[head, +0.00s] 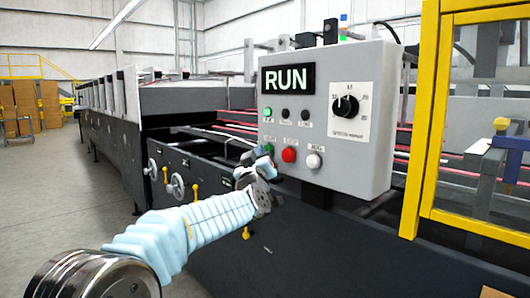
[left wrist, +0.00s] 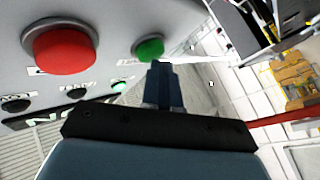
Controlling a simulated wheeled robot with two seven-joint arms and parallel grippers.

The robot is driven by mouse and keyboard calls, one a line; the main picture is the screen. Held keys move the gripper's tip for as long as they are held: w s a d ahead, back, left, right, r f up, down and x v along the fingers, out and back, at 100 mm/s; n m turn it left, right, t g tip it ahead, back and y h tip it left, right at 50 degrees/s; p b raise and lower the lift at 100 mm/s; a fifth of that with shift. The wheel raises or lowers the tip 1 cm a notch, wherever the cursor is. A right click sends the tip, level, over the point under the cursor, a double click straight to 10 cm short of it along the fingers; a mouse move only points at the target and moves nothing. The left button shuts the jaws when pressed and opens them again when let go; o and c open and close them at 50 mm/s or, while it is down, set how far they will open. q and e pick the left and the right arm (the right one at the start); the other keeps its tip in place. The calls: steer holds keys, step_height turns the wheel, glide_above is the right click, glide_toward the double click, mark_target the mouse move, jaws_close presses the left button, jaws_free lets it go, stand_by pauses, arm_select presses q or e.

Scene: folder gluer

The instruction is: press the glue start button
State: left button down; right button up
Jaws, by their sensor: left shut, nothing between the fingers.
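The grey control panel (head: 377,150) carries a lower row with a green button (head: 268,148), a red button (head: 289,155) and a white button (head: 314,160). The labels are too small to read surely, so I cannot tell which is the glue start button. My left gripper (head: 261,167) is shut and empty at the panel's lower left corner, just below the green button. In the left wrist view its fingertips (left wrist: 158,70) point at the green button (left wrist: 149,48), very close; I cannot tell whether they touch. The red button (left wrist: 62,45) is beside them.
A yellow guard frame (head: 430,120) stands right of the panel. Handwheels (head: 175,186) line the machine's side. Floor at left is clear.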

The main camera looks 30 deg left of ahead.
arm_select(q)
steer(key=shift+s+a, duration=0.2)
steer(key=shift+s, duration=0.5)
steer(key=shift+s+a, duration=0.1)
steer(key=shift+s, duration=0.05)
steer(key=s, duration=0.1)
steer(key=s+a, duration=0.1)
steer(key=s, duration=0.1)
steer(key=s+b, duration=0.1)
steer(key=shift+s+a, duration=0.2)
steer(key=shift+a, duration=0.2)
stand_by(0.3)
